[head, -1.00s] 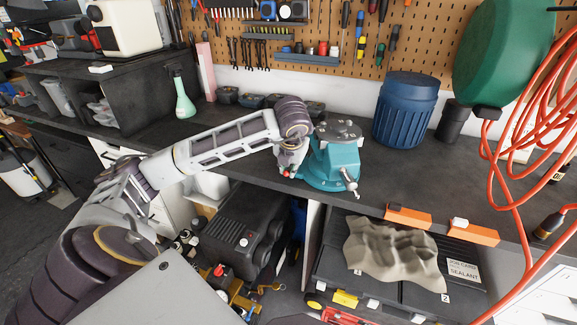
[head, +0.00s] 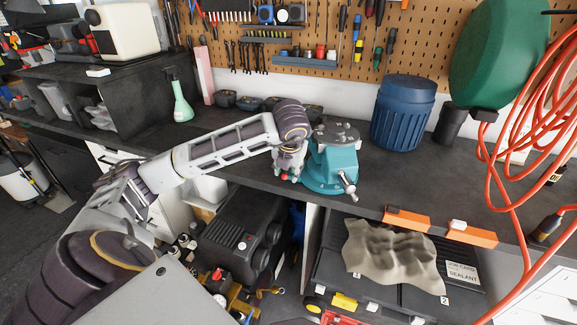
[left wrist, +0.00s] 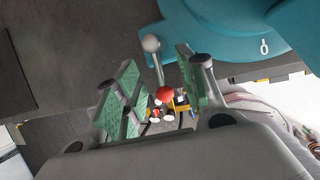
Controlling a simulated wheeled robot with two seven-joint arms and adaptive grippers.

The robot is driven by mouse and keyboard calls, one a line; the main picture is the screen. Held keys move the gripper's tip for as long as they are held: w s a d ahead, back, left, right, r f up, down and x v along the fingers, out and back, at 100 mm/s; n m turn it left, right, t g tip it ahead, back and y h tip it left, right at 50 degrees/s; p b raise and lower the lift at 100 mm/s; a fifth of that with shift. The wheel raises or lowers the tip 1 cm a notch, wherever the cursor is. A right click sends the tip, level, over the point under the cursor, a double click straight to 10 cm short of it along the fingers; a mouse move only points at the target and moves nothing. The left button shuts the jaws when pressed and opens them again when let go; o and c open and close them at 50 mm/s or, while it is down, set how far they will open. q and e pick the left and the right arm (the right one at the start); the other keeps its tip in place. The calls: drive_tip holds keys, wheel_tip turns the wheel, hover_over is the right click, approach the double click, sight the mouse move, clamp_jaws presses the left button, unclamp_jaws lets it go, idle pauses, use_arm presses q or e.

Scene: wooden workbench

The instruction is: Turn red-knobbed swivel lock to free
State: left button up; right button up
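The teal bench vise (head: 332,165) stands at the bench's front edge, right of my left gripper (head: 286,170). Its round base (left wrist: 225,30) fills the upper right of the left wrist view and bears a small white mark (left wrist: 264,46). The swivel lock is a thin metal lever with a grey ball end and a red knob (left wrist: 165,94); the knob also shows small in the head view (head: 284,178). My left gripper (left wrist: 157,72) is open, its green-padded fingers on either side of the lever and knob, with visible gaps. My right gripper is not in view.
A blue ribbed bin (head: 403,115) stands behind the vise to the right. A silver screw handle (head: 349,187) hangs at the vise's front. Orange blocks (head: 407,219) lie along the bench edge. A black machine (head: 240,232) sits below the bench. Orange hose hangs at right.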

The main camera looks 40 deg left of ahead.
use_arm(q)
drive_tip(key=v, duration=1.1)
drive_tip(key=shift+r, duration=0.4)
idle(0.4)
drive_tip(key=shift+s+d+r, duration=0.1)
drive_tip(key=shift+d, duration=0.05)
idle(0.8)
